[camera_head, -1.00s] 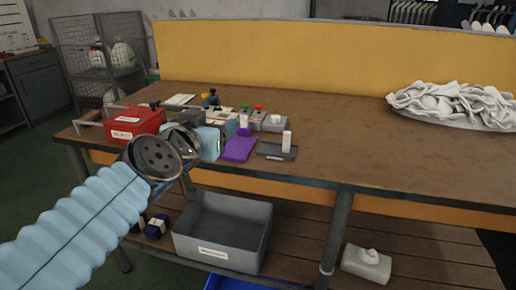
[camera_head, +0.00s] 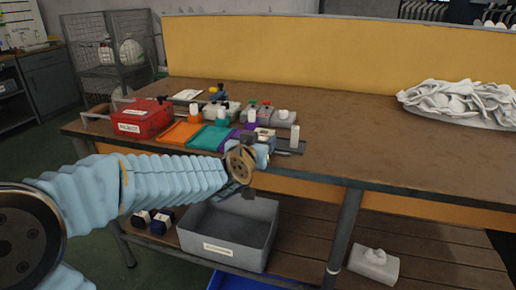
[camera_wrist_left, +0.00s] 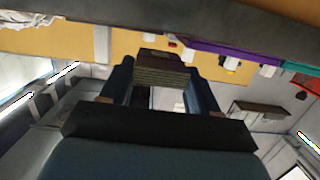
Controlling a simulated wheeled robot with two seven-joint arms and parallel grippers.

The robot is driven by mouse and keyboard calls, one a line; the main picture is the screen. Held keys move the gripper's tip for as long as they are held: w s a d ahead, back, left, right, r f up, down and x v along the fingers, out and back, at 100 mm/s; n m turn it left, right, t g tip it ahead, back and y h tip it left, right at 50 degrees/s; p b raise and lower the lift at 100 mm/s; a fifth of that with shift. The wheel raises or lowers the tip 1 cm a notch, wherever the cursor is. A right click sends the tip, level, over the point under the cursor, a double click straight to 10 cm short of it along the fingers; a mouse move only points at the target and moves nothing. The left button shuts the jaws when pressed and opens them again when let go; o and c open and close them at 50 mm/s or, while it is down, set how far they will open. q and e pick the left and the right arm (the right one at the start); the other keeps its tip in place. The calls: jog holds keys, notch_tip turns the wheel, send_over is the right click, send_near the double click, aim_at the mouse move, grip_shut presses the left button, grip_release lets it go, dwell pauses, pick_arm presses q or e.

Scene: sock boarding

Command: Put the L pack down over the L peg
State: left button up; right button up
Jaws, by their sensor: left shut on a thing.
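My left gripper (camera_head: 264,143) hangs at the table's front edge, in front of the purple mat and left of the dark mat. It is shut on a small layered grey-brown pack (camera_wrist_left: 160,70), which sits between the two fingers in the left wrist view. White upright pegs stand on the orange, teal, purple and dark mats; one peg (camera_head: 295,136) on the dark mat is bare. I cannot read which peg is L. The held pack is partly hidden by my wrist in the head view. My right gripper is not in view.
An orange mat (camera_head: 180,132), a teal mat (camera_head: 210,138) and a red box (camera_head: 142,118) lie to the left. Small grey boxes stand behind the mats. A grey bin (camera_head: 225,242) is on the lower shelf. White cloth (camera_head: 460,100) lies at right; the table between is clear.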

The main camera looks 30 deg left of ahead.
pick_arm(q)
jog(key=shift+f, duration=0.5)
jog(key=shift+r, duration=0.1)
jog(key=shift+f+b, duration=0.45)
jog(key=shift+f, duration=0.15)
jog(key=o, duration=1.1)
jog(key=shift+c, duration=0.2)
